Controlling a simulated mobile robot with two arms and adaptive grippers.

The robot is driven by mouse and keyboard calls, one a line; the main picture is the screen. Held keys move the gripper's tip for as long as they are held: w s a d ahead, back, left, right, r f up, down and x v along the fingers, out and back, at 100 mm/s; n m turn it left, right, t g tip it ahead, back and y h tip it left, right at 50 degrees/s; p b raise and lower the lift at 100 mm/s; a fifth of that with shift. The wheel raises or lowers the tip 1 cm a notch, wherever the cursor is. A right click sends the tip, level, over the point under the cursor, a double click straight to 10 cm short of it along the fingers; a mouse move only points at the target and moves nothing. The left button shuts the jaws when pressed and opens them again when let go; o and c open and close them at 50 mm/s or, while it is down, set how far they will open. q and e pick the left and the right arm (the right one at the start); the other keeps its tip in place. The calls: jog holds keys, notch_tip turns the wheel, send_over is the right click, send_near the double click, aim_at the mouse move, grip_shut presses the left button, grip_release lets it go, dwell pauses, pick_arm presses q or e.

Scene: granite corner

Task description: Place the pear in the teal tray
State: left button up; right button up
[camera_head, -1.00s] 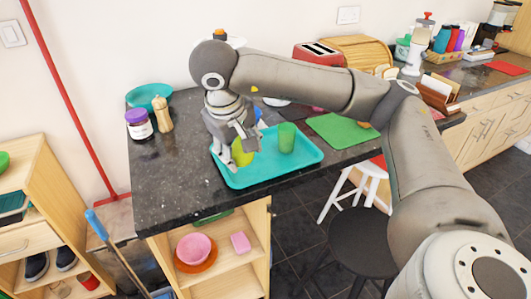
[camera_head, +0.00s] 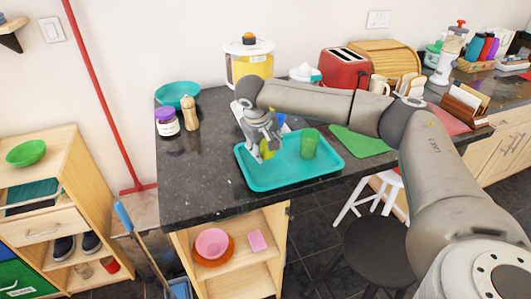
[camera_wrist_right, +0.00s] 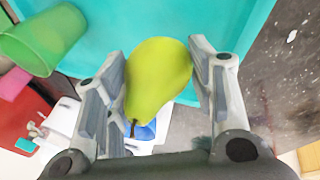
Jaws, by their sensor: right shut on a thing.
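The yellow-green pear (camera_wrist_right: 158,76) sits between the two fingers of my right gripper (camera_wrist_right: 163,85) in the right wrist view. In the head view the pear (camera_head: 267,149) shows partly behind the right gripper (camera_head: 264,150). The right gripper is shut on the pear, over the left part of the teal tray (camera_head: 262,183). The tray also shows behind the pear in the wrist view (camera_wrist_right: 125,22). I cannot tell whether the pear touches the tray floor. My left gripper is not in view.
A green cup (camera_head: 310,144) stands in the tray, right of the pear. A green cutting board (camera_head: 360,141) lies to the right. A purple-lidded jar (camera_head: 167,122), a pepper mill (camera_head: 189,113) and a teal bowl (camera_head: 178,94) stand on the left of the dark counter.

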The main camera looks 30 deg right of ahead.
aim_at(265, 155)
notch_tip(265, 155, down, 3)
jog(key=shift+w+d+p, duration=0.1)
jog(key=shift+w+p, duration=0.05)
jog(key=shift+p, duration=0.55)
jog(key=shift+f, duration=0.3)
jog(key=shift+f, duration=0.15)
jog(key=o, duration=1.1)
jog(key=shift+o, duration=0.2)
jog(key=b+v, duration=0.2)
jog(key=v, duration=1)
jog(key=shift+b, duration=0.3)
